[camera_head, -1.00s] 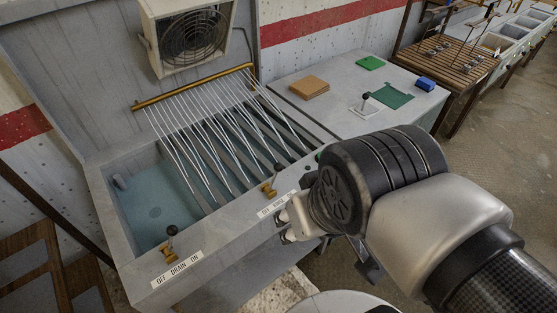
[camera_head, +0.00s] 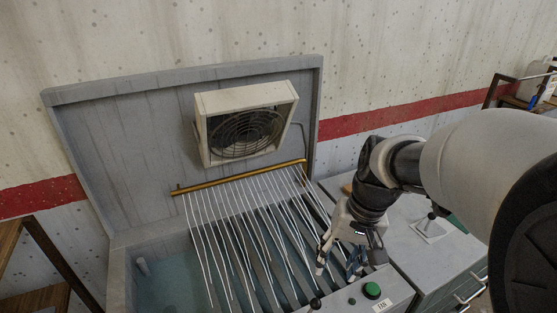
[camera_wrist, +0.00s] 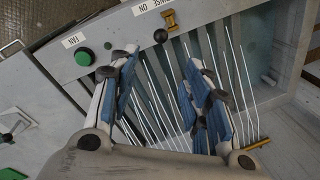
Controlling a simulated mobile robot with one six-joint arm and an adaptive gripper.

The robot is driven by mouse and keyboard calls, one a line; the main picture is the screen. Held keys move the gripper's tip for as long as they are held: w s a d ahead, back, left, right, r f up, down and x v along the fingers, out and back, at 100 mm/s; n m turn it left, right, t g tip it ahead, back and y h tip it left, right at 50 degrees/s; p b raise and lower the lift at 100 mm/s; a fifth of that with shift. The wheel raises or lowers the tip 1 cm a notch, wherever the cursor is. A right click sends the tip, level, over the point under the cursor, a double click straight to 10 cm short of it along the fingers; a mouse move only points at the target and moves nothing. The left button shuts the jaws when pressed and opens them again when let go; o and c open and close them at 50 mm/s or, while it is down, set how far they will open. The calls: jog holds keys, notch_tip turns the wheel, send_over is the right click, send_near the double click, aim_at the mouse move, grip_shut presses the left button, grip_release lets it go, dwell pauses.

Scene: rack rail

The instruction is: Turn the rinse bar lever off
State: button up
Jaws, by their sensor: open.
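The rinse bar lever shows as a black ball knob (camera_head: 315,303) at the bottom edge of the head view. The wrist view shows its knob (camera_wrist: 160,36) beside a brass base (camera_wrist: 170,20), under an upside-down label (camera_wrist: 150,6) with "ON" readable. The brass rinse bar (camera_head: 240,178) runs along the back of the sink, and white water streams fall from it. My gripper (camera_head: 338,268) is open and empty, pointing down over the right part of the sink. In the wrist view its blue-padded fingers (camera_wrist: 162,62) are spread, with the knob beyond their tips, apart from both.
A green fan button (camera_head: 371,290) sits on the front panel right of the lever; it also shows in the wrist view (camera_wrist: 84,57). A fan box (camera_head: 243,125) hangs on the backsplash. Another black-knobbed lever (camera_head: 432,215) stands on the right-hand counter.

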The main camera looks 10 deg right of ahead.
aim_at(317, 301)
jog(key=a+f+b, duration=0.1)
jog(key=f+b, duration=0.1)
jog(key=f, duration=0.3)
jog(key=a+f+b, duration=0.1)
jog(key=f+b, duration=0.1)
jog(key=f, duration=0.4)
jog(key=a+f+b, duration=0.1)
jog(key=f+b, duration=0.1)
jog(key=f, duration=0.4)
jog(key=shift+w+f, duration=0.1)
jog(key=shift+w, duration=0.15)
jog(key=shift+c, duration=0.3)
grip_shut()
